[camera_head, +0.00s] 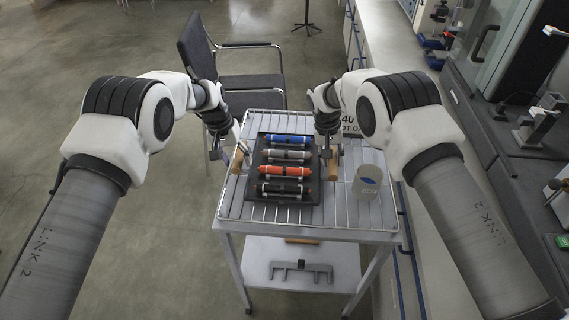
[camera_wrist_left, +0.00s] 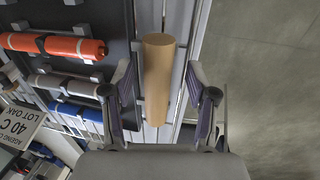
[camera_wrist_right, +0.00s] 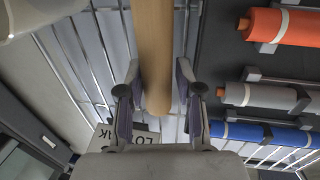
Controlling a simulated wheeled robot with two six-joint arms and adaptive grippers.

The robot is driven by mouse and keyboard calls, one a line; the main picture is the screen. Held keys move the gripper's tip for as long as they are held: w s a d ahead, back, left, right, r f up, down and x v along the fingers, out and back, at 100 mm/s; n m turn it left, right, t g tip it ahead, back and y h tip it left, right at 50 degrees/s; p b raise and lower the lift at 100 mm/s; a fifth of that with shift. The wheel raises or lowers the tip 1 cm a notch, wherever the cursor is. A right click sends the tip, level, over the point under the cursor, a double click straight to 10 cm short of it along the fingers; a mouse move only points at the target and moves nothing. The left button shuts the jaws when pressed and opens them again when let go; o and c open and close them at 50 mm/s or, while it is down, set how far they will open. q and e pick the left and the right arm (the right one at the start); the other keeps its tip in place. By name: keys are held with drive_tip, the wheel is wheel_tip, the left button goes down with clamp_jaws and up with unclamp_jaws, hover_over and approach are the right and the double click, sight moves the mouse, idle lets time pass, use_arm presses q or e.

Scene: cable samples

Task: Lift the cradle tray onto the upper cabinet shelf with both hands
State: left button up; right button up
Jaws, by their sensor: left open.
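The cradle tray (camera_head: 288,201) is a dark board on the wire-topped cart, holding a blue, a grey, an orange and a black cable sample. A wooden handle runs along each side. My left gripper (camera_head: 240,150) is open at the left handle, which lies between its apart fingers (camera_wrist_left: 160,90) in the left wrist view. My right gripper (camera_head: 329,150) is at the right handle (camera_head: 333,167); in the right wrist view the handle (camera_wrist_right: 154,50) lies between its fingers, and contact is unclear. The upper cabinet shelf is not identifiable.
A white cylindrical container (camera_head: 367,182) stands on the cart's right side, close to the tray. A sign (camera_head: 350,124) is behind it. The cart's lower shelf (camera_head: 260,252) carries a grey bracket-like part. A chair (camera_head: 250,85) stands behind; a bench with equipment is at right.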

use_arm(q)
drive_tip(key=shift+s+d+r, duration=0.1)
drive_tip(key=shift+s+r, duration=0.1)
drive_tip(key=shift+s, duration=0.05)
use_arm(e)
drive_tip(key=shift+s+d+r, duration=0.1)
drive_tip(key=shift+s, duration=0.2)
use_arm(q)
drive_tip(key=c, duration=0.5)
use_arm(e)
drive_tip(key=c, duration=0.5)
use_arm(q)
drive_tip(key=shift+f, duration=0.1)
clamp_jaws()
use_arm(e)
drive_tip(key=shift+w, duration=0.1)
clamp_jaws()
use_arm(q)
drive_tip(key=shift+w+r, duration=0.1)
drive_tip(key=shift+r, duration=0.1)
use_arm(e)
drive_tip(key=shift+w+r, duration=0.1)
drive_tip(key=shift+r, duration=0.05)
